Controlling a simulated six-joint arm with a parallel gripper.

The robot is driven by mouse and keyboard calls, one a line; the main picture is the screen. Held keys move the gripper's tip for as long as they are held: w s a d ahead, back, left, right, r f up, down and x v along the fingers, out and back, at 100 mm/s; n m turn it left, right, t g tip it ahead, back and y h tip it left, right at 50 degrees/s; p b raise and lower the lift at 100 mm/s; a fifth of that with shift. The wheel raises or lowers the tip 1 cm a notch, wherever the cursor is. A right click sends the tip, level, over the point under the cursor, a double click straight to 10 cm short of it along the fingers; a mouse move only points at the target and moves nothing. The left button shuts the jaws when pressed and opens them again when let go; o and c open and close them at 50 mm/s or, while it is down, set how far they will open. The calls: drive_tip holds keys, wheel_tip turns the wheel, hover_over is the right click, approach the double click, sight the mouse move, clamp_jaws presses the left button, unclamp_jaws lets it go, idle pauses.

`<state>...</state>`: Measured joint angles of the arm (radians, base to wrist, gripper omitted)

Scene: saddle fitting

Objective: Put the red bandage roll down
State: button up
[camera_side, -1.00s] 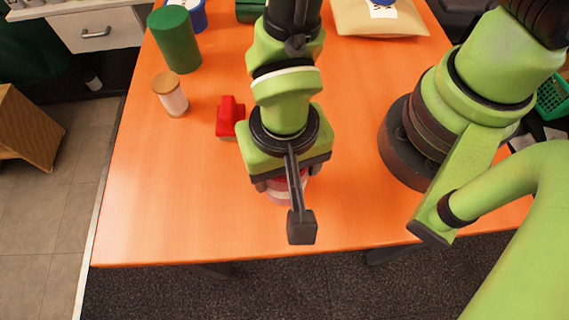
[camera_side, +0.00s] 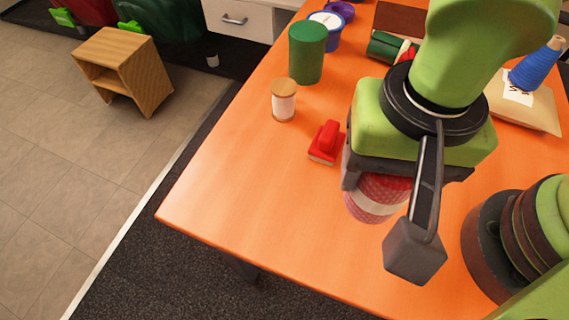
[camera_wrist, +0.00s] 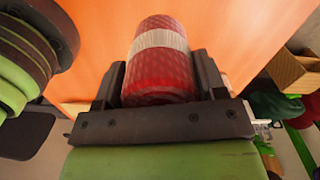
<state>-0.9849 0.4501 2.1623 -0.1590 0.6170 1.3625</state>
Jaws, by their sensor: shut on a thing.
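The red bandage roll (camera_side: 372,208), with a pale band around its middle, is below my gripper (camera_side: 382,186) over the front part of the orange table. In the wrist view the roll (camera_wrist: 160,70) lies between the two dark fingers of my gripper (camera_wrist: 160,78), which are shut on it. The side view hides the roll's upper part behind the gripper body. I cannot tell whether its underside touches the orange table (camera_side: 250,190).
A red block-like tool (camera_side: 327,142) stands left of the roll. Behind it are a wooden-topped white spool (camera_side: 283,102), a green cylinder (camera_side: 308,55) and a blue tub (camera_side: 328,30). A blue cone (camera_side: 537,65) rests on an envelope (camera_side: 525,108). The table's front left is clear.

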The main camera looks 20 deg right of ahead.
drive_tip(key=w+a+m, duration=0.1)
drive_tip(key=w+a, duration=1.2)
drive_tip(key=w, duration=0.2)
drive_tip(key=f, duration=0.9)
drive_tip(key=shift+w+d+f, duration=0.2)
drive_tip(key=shift+f, duration=0.2)
drive_tip(key=shift+f, duration=0.1)
drive_tip(key=o, duration=0.9)
drive_tip(key=shift+o, duration=0.2)
wheel_tip(320, 180, up, 12)
